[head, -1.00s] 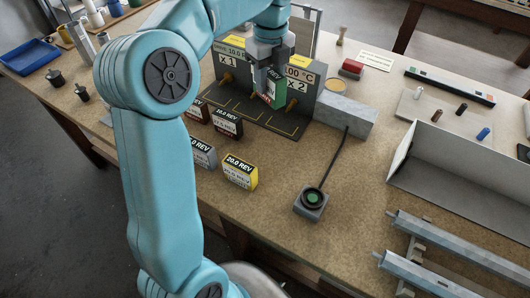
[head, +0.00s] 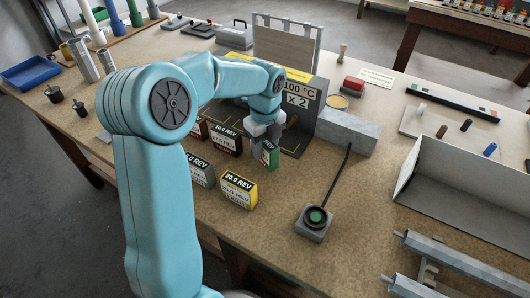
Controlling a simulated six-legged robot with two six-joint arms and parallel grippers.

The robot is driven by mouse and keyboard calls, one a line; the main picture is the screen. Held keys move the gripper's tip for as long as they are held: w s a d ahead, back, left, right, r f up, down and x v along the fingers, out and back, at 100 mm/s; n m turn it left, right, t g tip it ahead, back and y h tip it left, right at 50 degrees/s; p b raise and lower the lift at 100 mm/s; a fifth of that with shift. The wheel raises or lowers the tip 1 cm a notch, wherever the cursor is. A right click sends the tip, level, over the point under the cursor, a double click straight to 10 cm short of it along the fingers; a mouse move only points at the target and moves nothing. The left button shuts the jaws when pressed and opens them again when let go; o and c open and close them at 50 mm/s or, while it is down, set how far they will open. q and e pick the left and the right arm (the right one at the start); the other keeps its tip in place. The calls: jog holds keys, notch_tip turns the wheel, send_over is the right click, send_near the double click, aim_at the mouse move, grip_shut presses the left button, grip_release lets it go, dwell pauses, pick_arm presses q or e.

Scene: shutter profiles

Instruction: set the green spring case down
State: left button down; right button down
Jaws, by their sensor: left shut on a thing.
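The green spring case (head: 271,155) is in the head view, at the front part of the dark stand's base. My left gripper (head: 268,138) points down and is shut on its upper part. The case looks upright, and its label is partly hidden by the fingers. I cannot tell whether its underside touches the surface below. My right gripper is not in the picture.
A yellow case (head: 238,190), a grey case (head: 200,169) and a dark case (head: 227,138) stand close by to the left. The dark stand (head: 300,107) is behind the gripper. A grey box with a green button (head: 315,222) stands to the right, with bare tabletop between.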

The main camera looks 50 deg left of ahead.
pick_arm(q)
jog(key=f, duration=0.2)
jog(key=shift+w+f, duration=0.2)
jog(key=shift+f, duration=0.2)
jog(key=shift+r, duration=0.1)
jog(key=shift+s, duration=0.15)
jog(key=c, duration=0.6)
grip_release()
jog(key=shift+f, duration=0.2)
jog(key=shift+c, duration=0.2)
